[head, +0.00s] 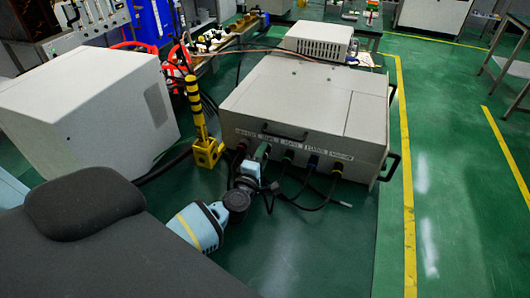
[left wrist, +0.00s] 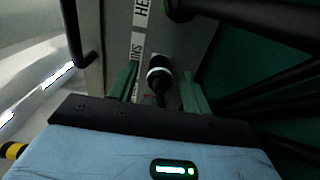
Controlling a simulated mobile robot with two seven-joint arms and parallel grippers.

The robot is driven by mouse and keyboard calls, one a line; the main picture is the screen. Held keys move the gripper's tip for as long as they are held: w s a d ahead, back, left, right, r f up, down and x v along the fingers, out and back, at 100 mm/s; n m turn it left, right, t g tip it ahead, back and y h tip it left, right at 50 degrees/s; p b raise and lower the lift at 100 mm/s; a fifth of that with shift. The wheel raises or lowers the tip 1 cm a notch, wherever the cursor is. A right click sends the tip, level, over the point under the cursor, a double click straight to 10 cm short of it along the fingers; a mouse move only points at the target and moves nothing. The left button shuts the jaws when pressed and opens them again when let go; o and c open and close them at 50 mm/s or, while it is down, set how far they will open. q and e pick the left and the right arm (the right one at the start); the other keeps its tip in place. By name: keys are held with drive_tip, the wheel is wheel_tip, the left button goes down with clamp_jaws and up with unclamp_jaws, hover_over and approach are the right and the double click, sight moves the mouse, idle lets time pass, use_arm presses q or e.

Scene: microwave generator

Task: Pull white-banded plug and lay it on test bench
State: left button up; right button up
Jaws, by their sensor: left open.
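The white-banded plug (left wrist: 158,76) is black with a white ring and sits at the labelled panel in the left wrist view. My left gripper (left wrist: 160,88) is open, with one greenish finger on each side of the plug. I cannot tell whether the fingers touch it. In the head view my left gripper (head: 264,156) is at the front panel of the beige generator cabinet (head: 290,95), where it hides part of the plug row. My right gripper is not in view. I cannot tell which surface is the test bench.
Other black plugs (head: 312,162) with cables hang from the same panel, right of my gripper. A yellow-and-black post (head: 198,115) stands close on the left, beside a large white box (head: 95,110). Handles stick out from the cabinet. Green floor (head: 330,235) is open in front and right.

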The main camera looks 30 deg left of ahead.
use_arm(q)
drive_tip(key=shift+c, duration=0.5)
drive_tip(key=shift+c, duration=1.3)
clamp_jaws()
